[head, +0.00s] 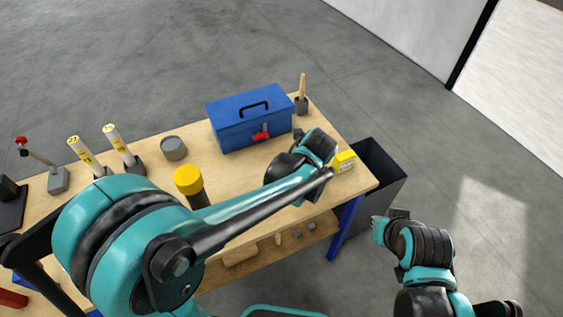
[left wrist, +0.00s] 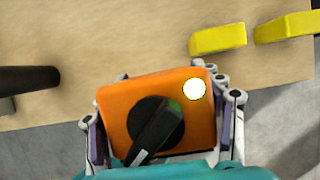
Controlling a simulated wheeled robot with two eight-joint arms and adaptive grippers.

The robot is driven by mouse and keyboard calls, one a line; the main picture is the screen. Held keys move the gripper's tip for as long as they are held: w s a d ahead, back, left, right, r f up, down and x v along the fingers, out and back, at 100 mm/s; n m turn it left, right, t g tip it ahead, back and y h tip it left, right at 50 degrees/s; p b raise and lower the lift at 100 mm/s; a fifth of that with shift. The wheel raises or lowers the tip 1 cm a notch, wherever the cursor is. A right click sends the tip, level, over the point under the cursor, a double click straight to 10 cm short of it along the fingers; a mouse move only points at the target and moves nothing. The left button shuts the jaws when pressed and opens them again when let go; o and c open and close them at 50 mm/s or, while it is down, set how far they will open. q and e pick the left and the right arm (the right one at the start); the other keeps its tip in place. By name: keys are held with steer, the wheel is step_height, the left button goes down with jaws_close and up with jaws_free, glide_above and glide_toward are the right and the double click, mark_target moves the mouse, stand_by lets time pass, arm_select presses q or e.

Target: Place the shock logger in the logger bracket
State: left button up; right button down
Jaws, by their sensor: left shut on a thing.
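The shock logger (left wrist: 178,84) looks to be the orange box with a black rotary knob and a white round spot on its face. In the left wrist view my left gripper (left wrist: 165,122) is shut on it, with a finger at each side. In the head view my left wrist (head: 316,147) is over the table's right end, and my own arm hides the logger and fingers. The yellow piece (head: 344,161) beside it may be the logger bracket. The left wrist view shows two yellow blocks (left wrist: 218,39) beyond the logger, apart from it. My right gripper (head: 385,228) is off the table; its fingers are unclear.
A blue toolbox (head: 235,127) stands at the back of the wooden table (head: 235,178). A yellow-capped dark cylinder (head: 188,180), a grey round pot (head: 174,149) and two yellow-white tubes (head: 120,143) stand to the left. A dark bin (head: 388,170) stands past the right edge.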

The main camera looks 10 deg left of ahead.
arm_select(q)
steer(key=shift+d+r, duration=0.2)
steer(key=shift+d, duration=0.15)
steer(key=a+f+n+g+b, duration=0.1)
steer(key=a+n, duration=0.3)
steer(key=n, duration=0.4)
steer(key=w+a+f+n+g+h+b, duration=0.1)
steer(key=a+f+n+g, duration=0.2)
steer(key=n, duration=0.6)
steer(key=a+f+n+g+b, duration=0.1)
steer(key=a+n+g, duration=0.3)
steer(key=n, duration=0.5)
steer(key=shift+w+a+f, duration=0.15)
steer(key=shift+a+f, duration=0.1)
steer(key=shift+a, duration=0.25)
steer(key=shift+w+a+f, duration=0.1)
steer(key=shift+a+f, duration=0.15)
steer(key=shift+a, duration=0.25)
steer(key=n, duration=0.1)
steer(key=a+n+h, duration=0.1)
steer(key=n, duration=0.1)
steer(key=shift+a+f+h, duration=0.1)
steer(key=shift+h, duration=0.2)
steer(key=shift+s, duration=0.1)
